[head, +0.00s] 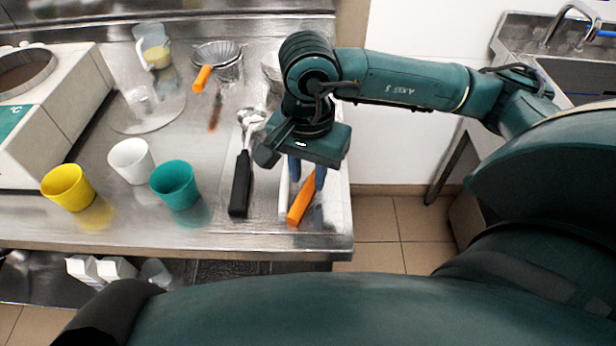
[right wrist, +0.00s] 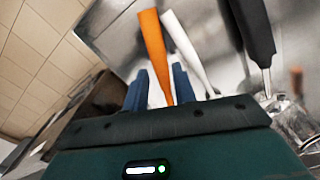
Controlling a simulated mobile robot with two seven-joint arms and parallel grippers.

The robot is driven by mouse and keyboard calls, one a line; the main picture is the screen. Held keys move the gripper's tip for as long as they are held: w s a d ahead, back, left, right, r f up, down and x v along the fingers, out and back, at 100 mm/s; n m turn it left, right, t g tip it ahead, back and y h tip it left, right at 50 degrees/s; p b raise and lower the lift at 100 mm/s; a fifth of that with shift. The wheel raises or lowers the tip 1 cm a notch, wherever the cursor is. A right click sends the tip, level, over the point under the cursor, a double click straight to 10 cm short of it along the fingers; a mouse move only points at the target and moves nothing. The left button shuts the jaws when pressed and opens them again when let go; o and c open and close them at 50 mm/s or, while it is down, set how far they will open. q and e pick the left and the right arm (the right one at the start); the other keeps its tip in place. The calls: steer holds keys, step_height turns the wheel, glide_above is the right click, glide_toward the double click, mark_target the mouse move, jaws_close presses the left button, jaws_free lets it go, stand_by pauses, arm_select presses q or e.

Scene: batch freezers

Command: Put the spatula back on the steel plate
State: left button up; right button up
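An orange-handled utensil (head: 301,202) lies on the steel surface near the right front corner. A slim white handle (head: 284,192) lies beside it on the left. Their far ends are hidden under my right gripper (head: 308,175), so I cannot tell which is the spatula. My right gripper points down over them, its blue fingers apart. In the right wrist view the orange handle (right wrist: 153,45) runs between the open fingers (right wrist: 159,88), and the white handle (right wrist: 185,48) passes by the right finger. My left gripper is not in view.
A black-handled ladle (head: 240,185) lies just left. Yellow (head: 68,188), white (head: 131,161) and teal (head: 175,185) cups stand further left, by a white machine (head: 50,120). A strainer with orange handle (head: 201,79) lies behind. The counter's right edge is close.

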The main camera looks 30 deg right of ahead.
step_height(320, 180, up, 10)
stand_by(0.3)
steer(key=shift+f, duration=0.1)
stand_by(0.3)
